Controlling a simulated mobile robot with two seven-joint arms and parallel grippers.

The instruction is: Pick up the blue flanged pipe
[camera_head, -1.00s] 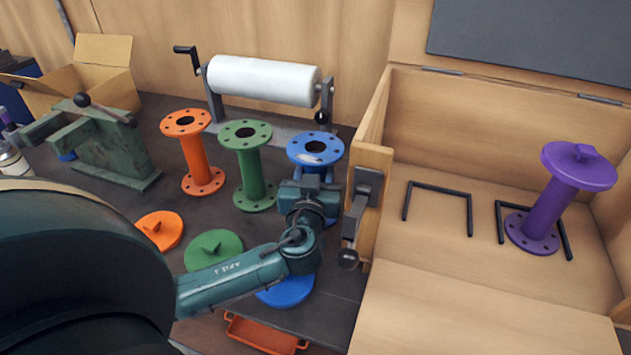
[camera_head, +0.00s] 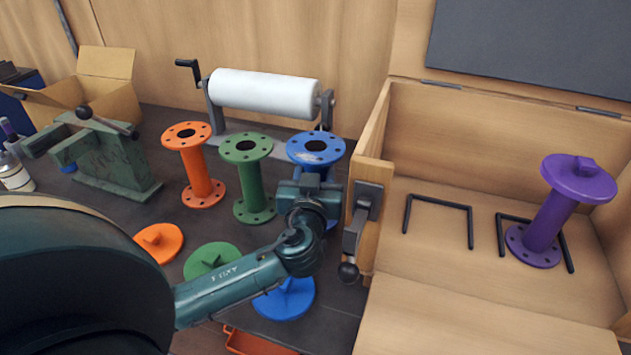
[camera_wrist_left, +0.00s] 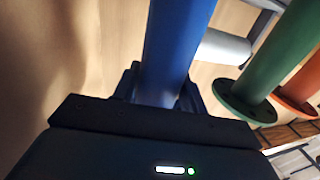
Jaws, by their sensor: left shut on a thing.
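The blue flanged pipe (camera_head: 316,147) stands upright at the right end of the row of pipes on the dark table, beside the wooden crate. Its top flange shows in the head view; its middle is hidden behind my gripper. My left gripper (camera_head: 312,185) is at the pipe's shaft and shut on it. The left wrist view shows the blue shaft (camera_wrist_left: 178,45) between the dark fingers (camera_wrist_left: 158,85). I cannot tell whether the lower flange touches the table. My right gripper is not in view.
A green pipe (camera_head: 252,185) and an orange pipe (camera_head: 198,170) stand to the left. Blue (camera_head: 285,299), green (camera_head: 210,258) and orange (camera_head: 158,243) covers lie in front. The open wooden crate (camera_head: 430,280) at right holds a purple pipe (camera_head: 553,215). A white roll (camera_head: 265,92) stands behind.

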